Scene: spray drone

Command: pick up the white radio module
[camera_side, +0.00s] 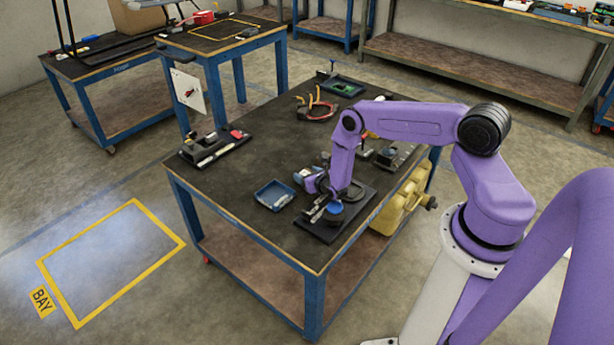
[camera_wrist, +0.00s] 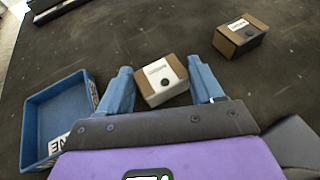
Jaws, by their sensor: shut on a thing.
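In the side view my gripper (camera_side: 309,181) is low over the table, just right of the blue tray, and the fingers and module are too small to make out clearly.
A blue tray (camera_wrist: 31,124) lies left of the fingers. A brown box with a white label (camera_wrist: 240,35) stands beyond them to the right. A black mat (camera_side: 352,222) lies by the arm. A tool holder (camera_side: 214,151) stands at the table's left.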

